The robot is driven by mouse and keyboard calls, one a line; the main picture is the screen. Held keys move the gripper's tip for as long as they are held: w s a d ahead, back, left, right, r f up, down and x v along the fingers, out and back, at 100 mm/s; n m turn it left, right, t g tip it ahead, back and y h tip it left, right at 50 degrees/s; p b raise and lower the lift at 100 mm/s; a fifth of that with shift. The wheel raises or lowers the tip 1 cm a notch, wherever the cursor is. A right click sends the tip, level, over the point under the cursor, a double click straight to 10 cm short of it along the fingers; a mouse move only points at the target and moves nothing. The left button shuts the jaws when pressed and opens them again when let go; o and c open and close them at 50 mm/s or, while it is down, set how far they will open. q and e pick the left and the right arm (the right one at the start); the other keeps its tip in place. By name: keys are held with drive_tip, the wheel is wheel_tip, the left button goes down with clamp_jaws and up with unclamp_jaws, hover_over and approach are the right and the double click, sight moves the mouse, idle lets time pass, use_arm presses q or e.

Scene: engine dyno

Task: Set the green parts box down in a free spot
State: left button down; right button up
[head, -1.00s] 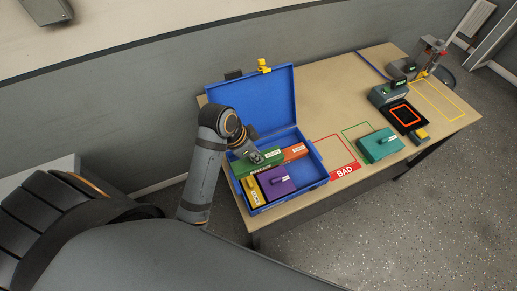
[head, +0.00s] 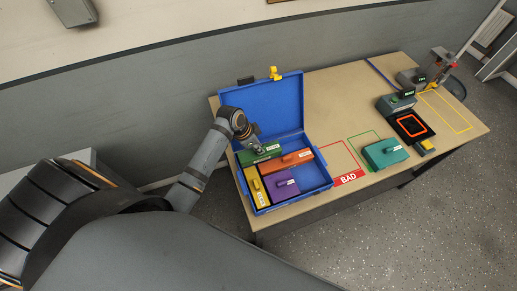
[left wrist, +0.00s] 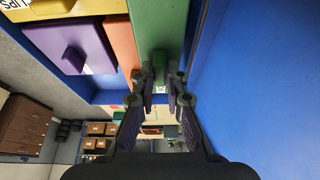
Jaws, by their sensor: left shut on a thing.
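The green parts box (head: 262,156) is in the back left part of the open blue case (head: 317,190), beside the lid. My left gripper (head: 258,147) is above it; in the left wrist view the fingers (left wrist: 163,88) are shut on the handle of the green box (left wrist: 157,28). I cannot tell whether its underside rests on the case floor. An orange box (head: 290,162), a purple box (head: 285,190) and a yellow box (head: 257,187) lie in the same case. My right gripper is not in view.
A teal box (head: 385,153) sits at the green outline. The red BAD outline (head: 348,178) is empty. A device with an orange-framed pad (head: 411,125) and an empty yellow outline (head: 445,110) are at the right. The raised blue lid (head: 265,110) stands behind the case.

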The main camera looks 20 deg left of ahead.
use_arm(q)
drive_tip(key=shift+w+a+f, duration=0.3)
drive_tip(key=shift+w+f, duration=0.3)
drive_tip(key=shift+f, duration=0.15)
wheel_tip(320, 180, down, 2)
drive_tip(key=shift+d+f+p, duration=0.1)
drive_tip(key=shift+f+p, duration=0.05)
drive_tip(key=shift+p, duration=0.65)
drive_tip(key=shift+f, duration=0.35)
drive_tip(key=c, duration=1.4)
unclamp_jaws()
drive_tip(key=shift+f, duration=0.1)
drive_tip(key=shift+r, duration=0.25)
drive_tip(key=b+v, duration=0.1)
drive_tip(key=v, duration=1.1)
drive_tip(key=shift+f, duration=0.1)
